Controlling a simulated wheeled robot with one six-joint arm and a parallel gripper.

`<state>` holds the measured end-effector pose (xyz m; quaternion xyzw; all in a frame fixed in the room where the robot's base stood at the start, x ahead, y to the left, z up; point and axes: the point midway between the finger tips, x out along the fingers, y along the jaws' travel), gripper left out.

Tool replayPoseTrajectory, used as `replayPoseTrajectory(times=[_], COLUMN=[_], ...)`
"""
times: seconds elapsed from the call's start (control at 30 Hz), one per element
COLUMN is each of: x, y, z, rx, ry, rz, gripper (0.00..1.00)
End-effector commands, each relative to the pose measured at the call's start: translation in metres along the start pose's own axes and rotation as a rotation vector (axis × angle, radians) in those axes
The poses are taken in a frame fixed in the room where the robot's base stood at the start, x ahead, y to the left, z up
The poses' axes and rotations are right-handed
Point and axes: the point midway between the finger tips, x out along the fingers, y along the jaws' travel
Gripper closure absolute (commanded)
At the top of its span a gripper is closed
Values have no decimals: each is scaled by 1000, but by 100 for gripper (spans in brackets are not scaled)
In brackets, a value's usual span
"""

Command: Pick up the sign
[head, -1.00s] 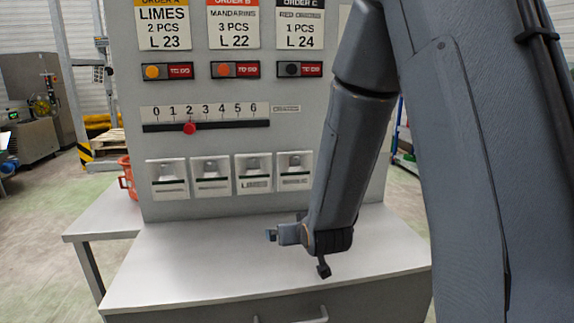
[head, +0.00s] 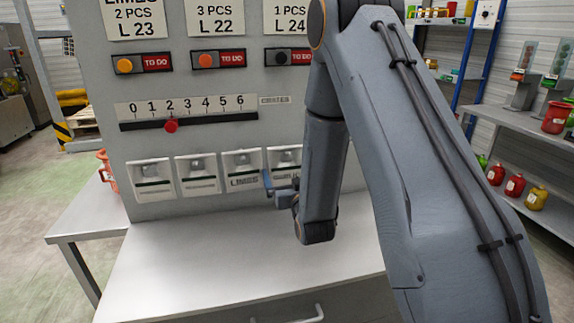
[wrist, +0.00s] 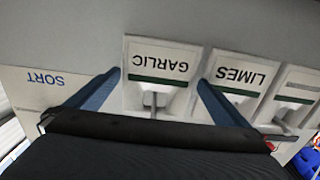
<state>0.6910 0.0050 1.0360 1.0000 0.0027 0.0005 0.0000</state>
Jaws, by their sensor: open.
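Several white sign plates with a dark green line and a grey knob hang in a row low on the grey panel. The LIMES sign (head: 243,168) is third from the left in the head view, and it shows upside down in the wrist view (wrist: 237,80). The GARLIC sign (wrist: 158,72) is at the row's right end; my arm partly hides it in the head view (head: 284,157). My gripper (head: 268,184) is open and empty in front of the panel. In the wrist view its blue fingers (wrist: 159,80) appear on either side of the GARLIC sign.
Below the signs is a bare white worktop (head: 225,255) with a drawer handle. Above them are a 0 to 6 slider with a red knob (head: 171,126), TO DO switches and order cards. A SORT label (wrist: 45,82) shows in the wrist view. Shelves (head: 520,130) stand at right.

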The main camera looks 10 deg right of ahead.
Motion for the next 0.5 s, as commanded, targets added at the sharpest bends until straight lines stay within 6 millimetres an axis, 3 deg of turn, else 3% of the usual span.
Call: replayPoseTrajectory(times=[0.23, 0.5], x=[31, 37], y=[2, 4], z=[-3, -1], rx=[0, 0], ry=[0, -1], rz=[3, 5], gripper=[0, 0])
